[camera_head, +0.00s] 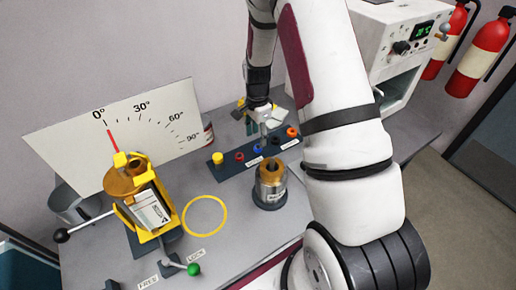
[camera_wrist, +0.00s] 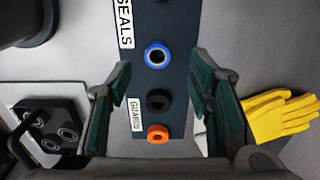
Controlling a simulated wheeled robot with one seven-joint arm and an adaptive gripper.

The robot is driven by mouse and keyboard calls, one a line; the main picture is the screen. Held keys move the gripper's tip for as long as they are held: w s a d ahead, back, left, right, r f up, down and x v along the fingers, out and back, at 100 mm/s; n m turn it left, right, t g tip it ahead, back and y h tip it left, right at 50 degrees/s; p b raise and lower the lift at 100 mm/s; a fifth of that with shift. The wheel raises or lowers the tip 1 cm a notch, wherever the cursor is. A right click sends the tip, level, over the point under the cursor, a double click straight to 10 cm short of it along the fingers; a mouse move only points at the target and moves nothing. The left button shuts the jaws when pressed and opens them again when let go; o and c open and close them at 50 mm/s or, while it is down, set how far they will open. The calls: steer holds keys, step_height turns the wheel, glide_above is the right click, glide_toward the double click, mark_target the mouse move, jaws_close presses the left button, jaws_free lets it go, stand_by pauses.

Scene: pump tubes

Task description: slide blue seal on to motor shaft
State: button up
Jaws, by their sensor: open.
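The blue seal (camera_wrist: 157,56) is a ring on the dark strip (camera_wrist: 180,20), beside the "SEALS" label. It also shows small in the head view (camera_head: 258,149). My gripper (camera_wrist: 168,82) is open and empty above the strip, with a finger on either side of it. The blue seal lies beyond the fingertips in the wrist picture, not gripped. In the head view my gripper (camera_head: 264,122) hangs over the strip. A metal cylinder with a copper-coloured top (camera_head: 271,183) stands upright in front of the strip. I cannot tell which part is the motor shaft.
A black ring (camera_wrist: 159,100) and an orange ring (camera_wrist: 158,134) share the strip. Yellow gloves (camera_wrist: 277,115) lie beside it. A yellow tilting cradle (camera_head: 165,232) holds a labelled unit before the angle board (camera_head: 65,130).

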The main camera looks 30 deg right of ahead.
mark_target(258, 144)
step_height(258, 144, down, 5)
steer(key=shift+s+r, duration=0.15)
steer(key=shift+r, duration=0.05)
jaws_close()
